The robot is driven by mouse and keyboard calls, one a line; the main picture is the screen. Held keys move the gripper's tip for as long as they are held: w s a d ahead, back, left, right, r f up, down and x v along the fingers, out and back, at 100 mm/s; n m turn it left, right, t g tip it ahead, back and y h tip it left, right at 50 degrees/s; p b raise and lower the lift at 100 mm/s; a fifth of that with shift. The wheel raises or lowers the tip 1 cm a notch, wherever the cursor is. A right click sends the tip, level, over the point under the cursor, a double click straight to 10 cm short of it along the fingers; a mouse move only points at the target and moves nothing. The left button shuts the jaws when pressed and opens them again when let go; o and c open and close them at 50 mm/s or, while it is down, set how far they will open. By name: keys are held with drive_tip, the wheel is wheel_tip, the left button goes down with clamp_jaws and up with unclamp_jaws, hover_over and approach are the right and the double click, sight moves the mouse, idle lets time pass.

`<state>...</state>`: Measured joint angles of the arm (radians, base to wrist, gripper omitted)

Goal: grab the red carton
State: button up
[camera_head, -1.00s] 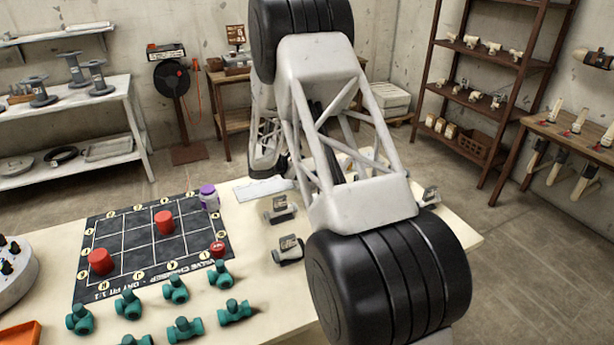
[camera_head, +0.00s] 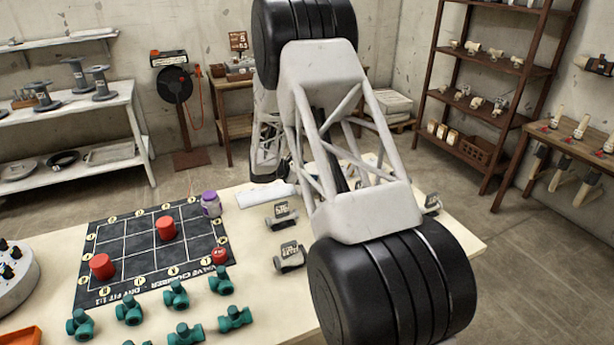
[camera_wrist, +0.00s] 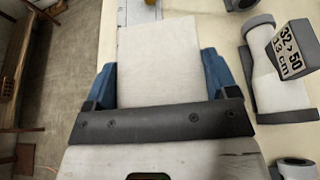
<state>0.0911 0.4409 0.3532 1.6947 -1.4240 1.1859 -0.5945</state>
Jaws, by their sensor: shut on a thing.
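My gripper (camera_wrist: 160,80) shows in the wrist view, its two blue fingers shut on a pale, flat-faced block (camera_wrist: 160,60) between them. The block's visible face is off-white; I see no red on it. It reaches forward past the fingertips, and its lower end is hidden behind the dark gripper bar. I cannot tell whether it touches the table. In the head view my arm hides the gripper. No thing that is clearly a red carton shows in either view.
A dark grid mat (camera_head: 145,228) holds red cylinders (camera_head: 166,228). A purple-lidded jar (camera_head: 211,204) stands at its corner. Teal pipe fittings (camera_head: 177,294) line the front.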

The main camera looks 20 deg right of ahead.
wheel_tip(320, 180, up, 9)
drive_tip(key=shift+r, duration=0.15)
idle(0.4)
